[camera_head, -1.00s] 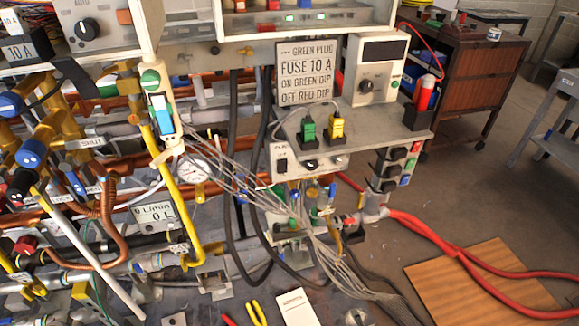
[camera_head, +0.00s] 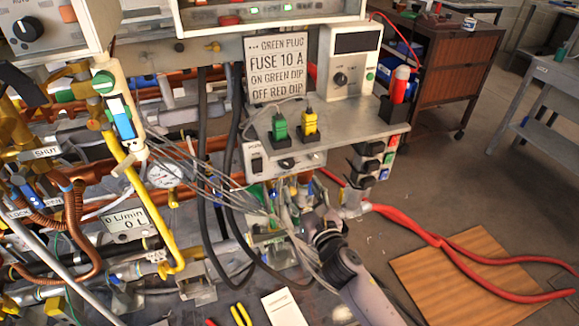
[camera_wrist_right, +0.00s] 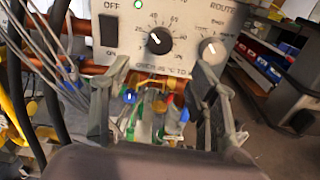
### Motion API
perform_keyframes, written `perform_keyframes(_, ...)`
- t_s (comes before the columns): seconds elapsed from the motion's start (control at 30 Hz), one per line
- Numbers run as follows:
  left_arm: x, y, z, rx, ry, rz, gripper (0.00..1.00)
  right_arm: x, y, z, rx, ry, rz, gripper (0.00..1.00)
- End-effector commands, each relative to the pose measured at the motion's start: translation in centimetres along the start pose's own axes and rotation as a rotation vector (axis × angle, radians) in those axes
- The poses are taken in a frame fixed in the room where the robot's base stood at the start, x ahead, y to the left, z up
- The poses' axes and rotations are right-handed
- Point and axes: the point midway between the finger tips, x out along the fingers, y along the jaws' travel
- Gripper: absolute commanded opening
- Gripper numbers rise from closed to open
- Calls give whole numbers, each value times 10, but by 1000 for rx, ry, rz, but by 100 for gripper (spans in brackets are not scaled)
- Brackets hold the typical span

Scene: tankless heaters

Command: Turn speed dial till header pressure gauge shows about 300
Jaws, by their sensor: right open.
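A white control box (camera_head: 257,161) hangs under the grey shelf in the head view. In the right wrist view its panel (camera_wrist_right: 118,28) shows an OFF/ON rocker switch (camera_wrist_right: 109,31), a black dial with a number scale (camera_wrist_right: 159,40), likely the speed dial, and a grey ROUTE dial (camera_wrist_right: 212,51). A round white gauge (camera_head: 163,175), maybe the header pressure gauge, sits among the pipes at left; its reading is too small to tell. My right gripper (camera_head: 322,226) is below the box, open and empty. In the wrist view its fingers (camera_wrist_right: 155,78) stand apart below the black dial. My left gripper is out of view.
Grey wires (camera_head: 215,182) and black hoses (camera_head: 204,160) hang left of the box. Green (camera_head: 279,128) and yellow (camera_head: 309,122) plugs stand on the shelf (camera_head: 352,131) above. Red hoses (camera_head: 405,214) run right. Open floor lies right of the shelf.

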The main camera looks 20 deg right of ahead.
Motion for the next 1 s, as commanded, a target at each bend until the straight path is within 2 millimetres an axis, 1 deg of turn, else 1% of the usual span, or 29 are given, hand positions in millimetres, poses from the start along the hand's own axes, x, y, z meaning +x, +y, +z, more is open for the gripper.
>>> perform_keyframes(0.03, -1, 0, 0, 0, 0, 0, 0, 13, 0, 2, 2, -2, 0, 54)
perform_keyframes(0.2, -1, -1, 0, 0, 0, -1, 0, 50, 0, 1, 4, -1, -1, 54)
perform_keyframes(0.3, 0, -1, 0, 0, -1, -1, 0, 68, 0, 1, 3, -2, 0, 54)
perform_keyframes(0.43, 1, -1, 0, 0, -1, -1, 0, 85, 0, 0, 4, 0, -1, 54)
perform_keyframes(0.6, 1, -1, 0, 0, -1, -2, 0, 96, 1, 0, 3, 0, 1, 54)
perform_keyframes(0.87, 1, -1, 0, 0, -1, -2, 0, 97, 0, 0, 3, 0, 1, 54)
perform_keyframes(0.9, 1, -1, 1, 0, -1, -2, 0, 97, 0, 0, 3, 0, 1, 54)
perform_keyframes(1.0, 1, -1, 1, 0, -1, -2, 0, 97, 0, 0, 3, 0, 1, 47)
